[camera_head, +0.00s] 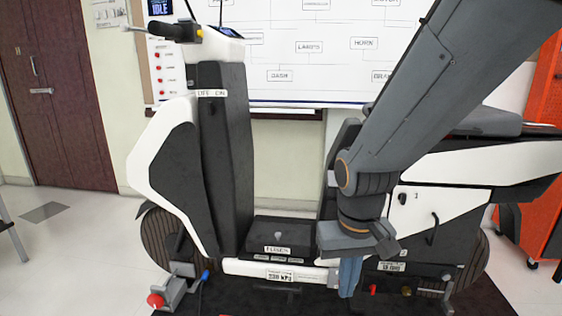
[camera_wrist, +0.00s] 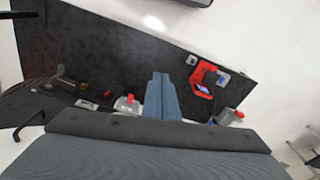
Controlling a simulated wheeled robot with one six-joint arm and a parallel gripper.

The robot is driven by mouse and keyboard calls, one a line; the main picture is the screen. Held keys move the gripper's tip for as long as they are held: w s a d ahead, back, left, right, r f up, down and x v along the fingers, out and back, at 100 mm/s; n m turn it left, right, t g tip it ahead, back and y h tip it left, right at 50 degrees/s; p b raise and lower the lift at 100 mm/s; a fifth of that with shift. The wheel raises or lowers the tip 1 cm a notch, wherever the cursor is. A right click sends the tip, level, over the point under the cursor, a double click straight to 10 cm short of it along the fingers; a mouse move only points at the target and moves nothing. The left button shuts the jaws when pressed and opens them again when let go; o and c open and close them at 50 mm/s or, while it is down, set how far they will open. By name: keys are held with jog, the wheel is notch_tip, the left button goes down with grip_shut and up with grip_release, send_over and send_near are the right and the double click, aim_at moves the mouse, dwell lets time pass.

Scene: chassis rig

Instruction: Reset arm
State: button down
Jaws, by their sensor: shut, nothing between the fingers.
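My arm reaches down from the upper right in the head view, in front of a white and black scooter (camera_head: 165,165). My gripper (camera_head: 349,290) points downward beside the scooter's footboard, with its blue-grey fingers together and nothing between them. In the wrist view the closed fingers of my gripper (camera_wrist: 160,80) show over a dark mat (camera_wrist: 130,50). The part of the scooter behind my arm is hidden.
A stand with a red knob (camera_head: 155,300) is by the front wheel. A whiteboard (camera_head: 310,60) hangs behind, a brown door (camera_head: 60,90) is at left, and an orange cabinet (camera_head: 545,150) at right.

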jog(key=s+a+r+n+g, duration=0.15)
jog(key=s+r, duration=0.35)
jog(key=s, duration=0.5)
jog(key=d+r+m+p, duration=0.2)
jog(key=d+r+p, duration=0.5)
jog(key=p, duration=0.9)
jog(key=shift+w+d+r, duration=0.25)
jog(key=shift+d+r, duration=0.15)
jog(key=shift+m+t, duration=0.25)
dwell(0.4)
